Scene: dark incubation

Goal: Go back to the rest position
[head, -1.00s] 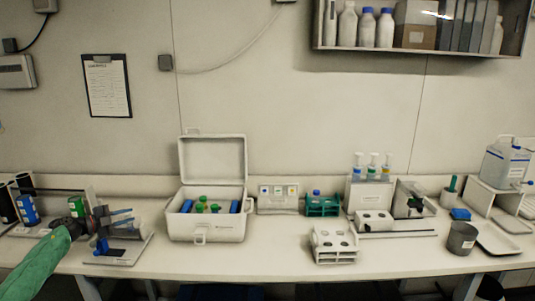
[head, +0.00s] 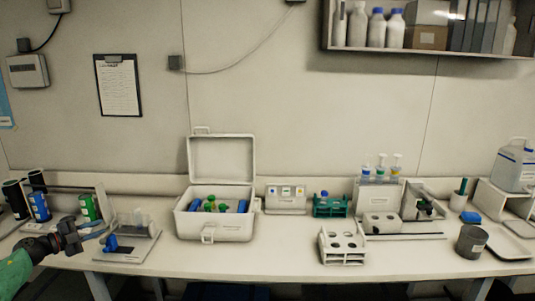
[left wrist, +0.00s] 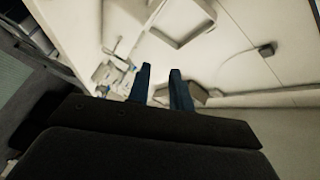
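My left gripper (head: 106,228) is at the left of the head view, over the front left of the bench, with a green sleeve on its arm. In the left wrist view the two blue fingers of the left gripper (left wrist: 160,69) stand apart with nothing between them. The gripper is close to a small grey stand (head: 135,245) with a blue part; I cannot tell the exact gap. My right gripper is in neither view.
Black, blue and green cylinders (head: 38,206) stand at the bench's left. An open white cooler box (head: 215,229) holds vials and blue packs. A white rack (head: 343,260) and a dark grey cup (head: 471,242) stand right. The front bench (head: 270,258) between box and rack is clear.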

